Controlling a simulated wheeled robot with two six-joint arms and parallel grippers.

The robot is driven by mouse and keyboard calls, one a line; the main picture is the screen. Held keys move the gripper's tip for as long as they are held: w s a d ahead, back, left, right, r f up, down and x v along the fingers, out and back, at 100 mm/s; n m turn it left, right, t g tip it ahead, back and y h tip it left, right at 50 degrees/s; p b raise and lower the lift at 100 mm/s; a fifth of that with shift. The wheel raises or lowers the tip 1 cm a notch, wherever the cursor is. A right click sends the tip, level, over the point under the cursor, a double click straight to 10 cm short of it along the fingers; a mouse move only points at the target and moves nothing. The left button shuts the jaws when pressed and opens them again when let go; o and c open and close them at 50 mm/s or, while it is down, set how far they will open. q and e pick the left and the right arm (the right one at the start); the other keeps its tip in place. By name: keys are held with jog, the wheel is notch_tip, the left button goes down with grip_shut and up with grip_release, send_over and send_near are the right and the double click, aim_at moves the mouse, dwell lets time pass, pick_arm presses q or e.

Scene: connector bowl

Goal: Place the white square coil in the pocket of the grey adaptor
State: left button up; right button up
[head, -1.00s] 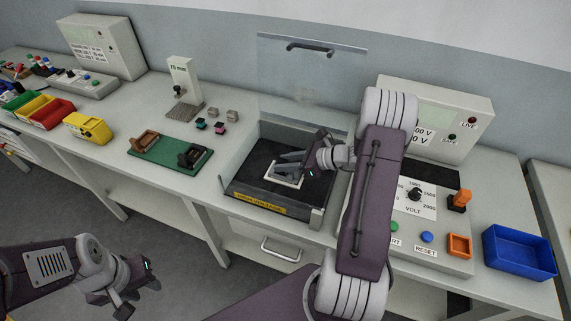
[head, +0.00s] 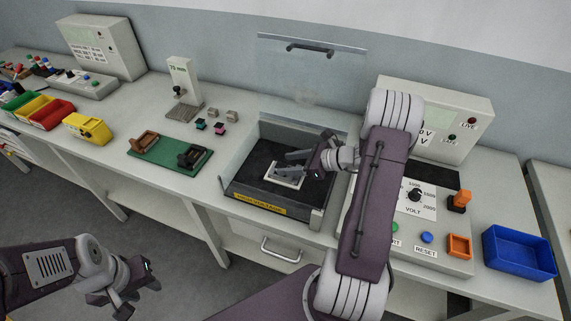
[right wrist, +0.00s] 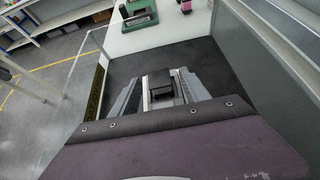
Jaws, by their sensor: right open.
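A pale square frame (head: 285,181), which looks like the white coil, lies on the black floor of the test bay with a dark middle. My right gripper (head: 293,162) is open just above it, and its fingers cover the far part. In the right wrist view the open fingers (right wrist: 160,95) stand either side of pale edges and a black block (right wrist: 187,85). I cannot clearly tell the grey adaptor from the coil, or whether the coil sits in its pocket. My left gripper (head: 128,290) hangs empty and open in front of the bench.
The bay's front wall carries a yellow label (head: 260,204), and a raised clear cover (head: 312,75) stands behind. A green board (head: 170,158) with brown and black holders is at left. The voltage panel (head: 415,222) and blue bin (head: 519,253) are at right.

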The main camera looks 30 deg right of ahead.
jog(key=v, duration=1)
jog(key=shift+s, duration=0.25)
